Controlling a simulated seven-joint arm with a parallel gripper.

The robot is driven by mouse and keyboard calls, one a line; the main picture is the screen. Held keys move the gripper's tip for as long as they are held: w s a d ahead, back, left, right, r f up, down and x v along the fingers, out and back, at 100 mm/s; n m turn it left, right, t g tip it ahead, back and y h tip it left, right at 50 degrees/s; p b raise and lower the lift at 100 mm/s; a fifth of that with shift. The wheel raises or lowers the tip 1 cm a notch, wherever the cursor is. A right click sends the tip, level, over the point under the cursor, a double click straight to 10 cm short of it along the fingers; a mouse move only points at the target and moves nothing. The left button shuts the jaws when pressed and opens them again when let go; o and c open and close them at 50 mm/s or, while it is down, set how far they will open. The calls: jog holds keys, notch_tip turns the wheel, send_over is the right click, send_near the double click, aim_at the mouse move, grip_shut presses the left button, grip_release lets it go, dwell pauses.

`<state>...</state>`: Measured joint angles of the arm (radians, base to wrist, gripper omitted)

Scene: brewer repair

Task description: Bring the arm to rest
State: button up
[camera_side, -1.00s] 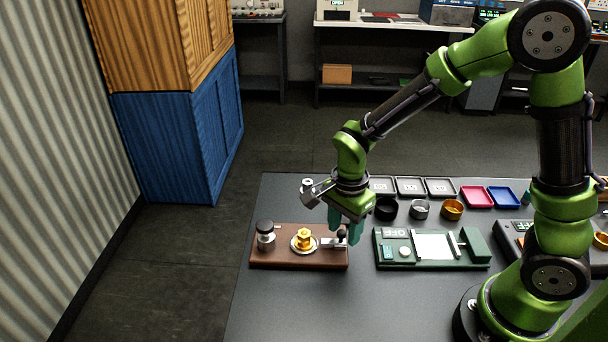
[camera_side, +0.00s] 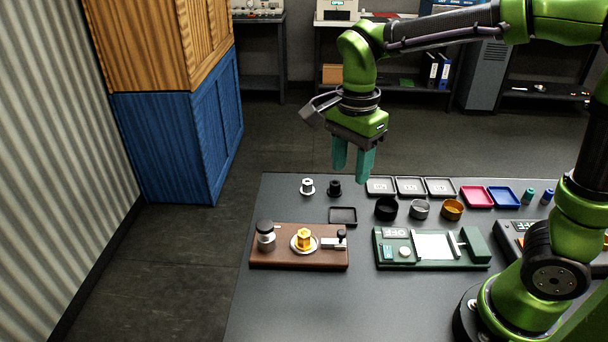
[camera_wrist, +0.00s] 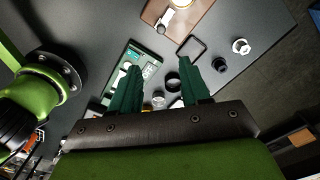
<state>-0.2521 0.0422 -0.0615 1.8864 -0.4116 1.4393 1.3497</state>
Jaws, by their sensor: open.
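My gripper (camera_side: 352,168) is open and empty, with two teal fingers pointing down. It hangs in the air above the back of the dark table (camera_side: 300,315), clear of everything on it. In the wrist view my gripper (camera_wrist: 160,90) shows its fingers apart with nothing held between them. The brown board (camera_side: 300,260) stands at the table's left with a grey-and-black knob part (camera_side: 265,235), a gold part on a pale round base (camera_side: 304,240) and a small metal clamp (camera_side: 335,243).
A green fixture (camera_side: 432,250) stands right of the board. Black, silver and gold rings (camera_side: 452,210), small trays (camera_side: 410,187), a black square tray (camera_side: 343,216) and white (camera_side: 307,187) and black (camera_side: 334,188) spools lie behind. The table's front left is clear.

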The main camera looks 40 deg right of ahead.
jog(key=shift+r, duration=0.5)
